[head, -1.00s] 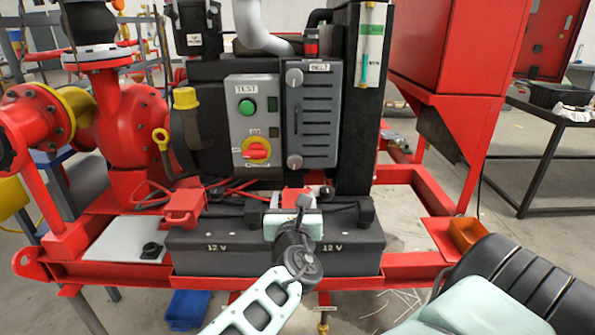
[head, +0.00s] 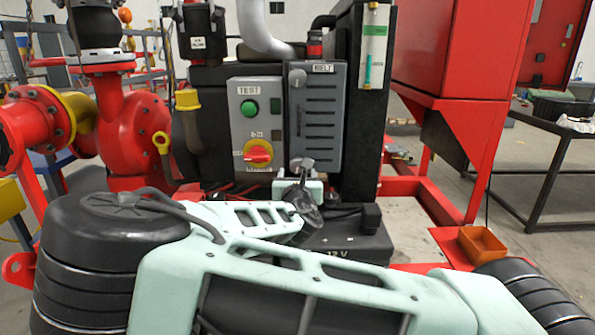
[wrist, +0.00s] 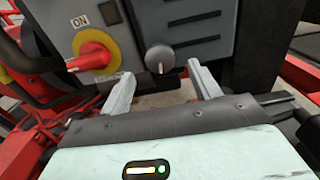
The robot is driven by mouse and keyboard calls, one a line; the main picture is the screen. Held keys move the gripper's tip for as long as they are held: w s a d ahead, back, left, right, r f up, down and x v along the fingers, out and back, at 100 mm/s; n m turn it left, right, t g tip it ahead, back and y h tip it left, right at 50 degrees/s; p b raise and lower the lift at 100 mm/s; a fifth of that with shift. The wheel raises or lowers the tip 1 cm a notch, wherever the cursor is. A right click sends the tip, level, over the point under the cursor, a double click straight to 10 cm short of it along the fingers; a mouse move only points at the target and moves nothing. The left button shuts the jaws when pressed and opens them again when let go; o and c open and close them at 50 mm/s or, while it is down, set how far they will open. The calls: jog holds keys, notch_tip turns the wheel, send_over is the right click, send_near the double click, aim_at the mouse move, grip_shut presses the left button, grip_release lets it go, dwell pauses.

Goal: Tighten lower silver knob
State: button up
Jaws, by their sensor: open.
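The lower silver knob (wrist: 160,58) is on the bottom left corner of the grey slotted belt cover (head: 325,120). In the wrist view it is a round grey disc with a pale line, just beyond the fingertips and between them sideways. My gripper (wrist: 160,72) is open and empty, with one finger on either side of the knob's line; I cannot tell any contact.
The test panel with its green button (head: 249,109) and red-yellow rotary switch (head: 258,152) is close on the left. The switch also shows in the wrist view (wrist: 92,55). A battery (head: 345,246) lies below, partly hidden by my arm.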

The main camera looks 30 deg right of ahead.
aim_at(297, 166)
jog(key=shift+x, duration=2)
jog(key=c, duration=1)
jog(key=shift+o, duration=0.2)
jog(key=shift+n+p, duration=0.7)
jog(key=shift+n, duration=0.1)
jog(key=o, duration=1)
jog(key=shift+c, duration=0.2)
